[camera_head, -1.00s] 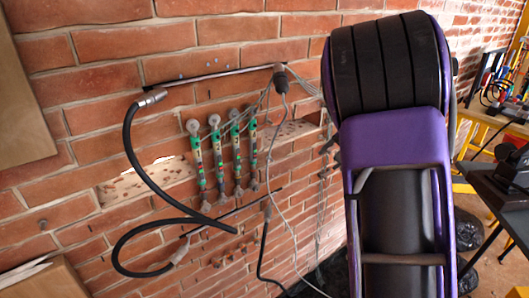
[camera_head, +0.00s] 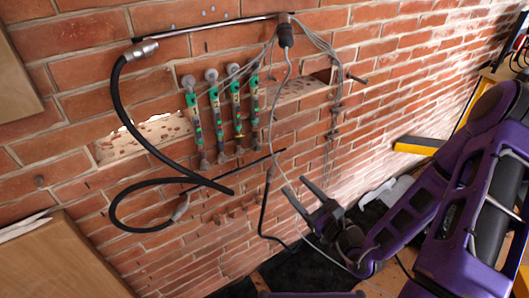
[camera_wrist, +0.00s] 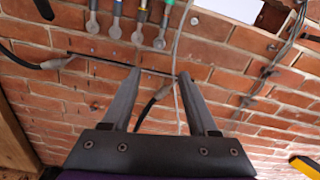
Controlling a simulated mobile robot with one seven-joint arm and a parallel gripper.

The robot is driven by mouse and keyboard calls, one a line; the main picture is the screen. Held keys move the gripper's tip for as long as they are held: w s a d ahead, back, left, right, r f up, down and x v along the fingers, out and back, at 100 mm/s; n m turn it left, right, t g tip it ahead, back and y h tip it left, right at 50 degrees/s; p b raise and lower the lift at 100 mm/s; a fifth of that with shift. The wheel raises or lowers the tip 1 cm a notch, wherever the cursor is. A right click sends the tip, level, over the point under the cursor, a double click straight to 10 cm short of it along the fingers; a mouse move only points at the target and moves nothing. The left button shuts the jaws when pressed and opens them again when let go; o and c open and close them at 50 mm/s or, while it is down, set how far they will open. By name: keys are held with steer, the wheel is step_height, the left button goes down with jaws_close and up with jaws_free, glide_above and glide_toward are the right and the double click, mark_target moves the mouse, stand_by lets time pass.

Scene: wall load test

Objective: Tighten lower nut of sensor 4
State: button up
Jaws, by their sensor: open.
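Several slim upright sensors with green bands hang side by side on the brick wall.
A thick black hose (camera_head: 150,150) loops left of the sensors. A thin horizontal rod (camera_head: 240,165) runs under them. Grey cables (camera_head: 290,70) hang on the right, some near my gripper. Wooden boxes (camera_head: 60,260) stand lower left. A yellow-ended object (camera_head: 420,145) lies at right.

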mark_target(258, 148)
steer(key=x, duration=1.6)
steer(key=shift+w+a+b, duration=0.25)
steer(key=shift+a+b, duration=0.05)
steer(key=shift+b, duration=0.05)
jaws_close()
